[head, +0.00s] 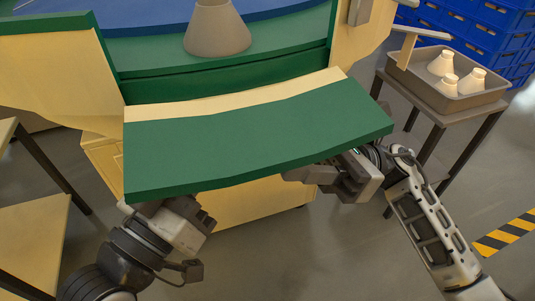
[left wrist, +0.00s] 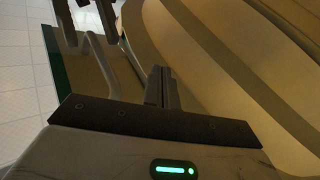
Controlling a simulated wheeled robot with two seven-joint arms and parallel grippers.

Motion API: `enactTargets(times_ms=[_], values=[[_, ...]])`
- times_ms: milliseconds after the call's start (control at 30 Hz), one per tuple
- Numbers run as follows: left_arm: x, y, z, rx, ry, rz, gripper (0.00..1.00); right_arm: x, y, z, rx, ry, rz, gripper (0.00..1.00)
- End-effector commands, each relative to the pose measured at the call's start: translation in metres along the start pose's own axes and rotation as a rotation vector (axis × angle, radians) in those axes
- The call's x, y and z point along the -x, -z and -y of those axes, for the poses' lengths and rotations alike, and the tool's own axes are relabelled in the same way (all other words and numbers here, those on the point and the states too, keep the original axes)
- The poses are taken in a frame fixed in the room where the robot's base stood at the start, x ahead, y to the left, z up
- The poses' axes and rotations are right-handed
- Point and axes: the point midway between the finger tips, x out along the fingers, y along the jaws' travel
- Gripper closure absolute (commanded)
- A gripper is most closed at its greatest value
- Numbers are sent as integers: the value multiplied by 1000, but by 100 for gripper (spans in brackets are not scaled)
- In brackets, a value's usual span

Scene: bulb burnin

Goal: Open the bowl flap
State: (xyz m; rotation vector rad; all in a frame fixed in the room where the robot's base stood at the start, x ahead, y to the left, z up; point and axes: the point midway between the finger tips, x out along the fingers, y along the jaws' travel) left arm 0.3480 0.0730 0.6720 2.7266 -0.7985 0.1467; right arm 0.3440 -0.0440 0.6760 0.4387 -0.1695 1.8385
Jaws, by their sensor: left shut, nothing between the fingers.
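The bowl flap (head: 260,135) is a wide, slightly curved green board with a cream strip along its far edge. It spans the near side of the green and cream machine in the head view. My left gripper is under the flap's near left end, its fingertips hidden there; in the left wrist view its fingers (left wrist: 161,88) are together and empty. My right gripper (head: 325,180) is under the flap's near right part, partly covered by it. Its fingertips are not clear, and I cannot tell whether either gripper touches the flap.
At right, a side table (head: 437,118) carries a grey tray (head: 470,103) with several pale bulbs. Blue crates (head: 480,30) stand behind it. A wooden table (head: 35,245) is at left. Striped floor tape (head: 507,233) lies at right.

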Motion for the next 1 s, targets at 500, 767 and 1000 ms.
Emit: enactTargets(times_ms=[500, 767, 1000], values=[[-2, 5, 0, -21, -5, -27, 100, -41, 0, 0, -1, 0, 0, 67], [-1, 4, 0, -23, -7, -23, 100, -40, 0, 0, -1, 0, 0, 100], [0, 0, -2, 22, 0, 27, 100, -42, -5, -2, -33, 13, -1, 100]])
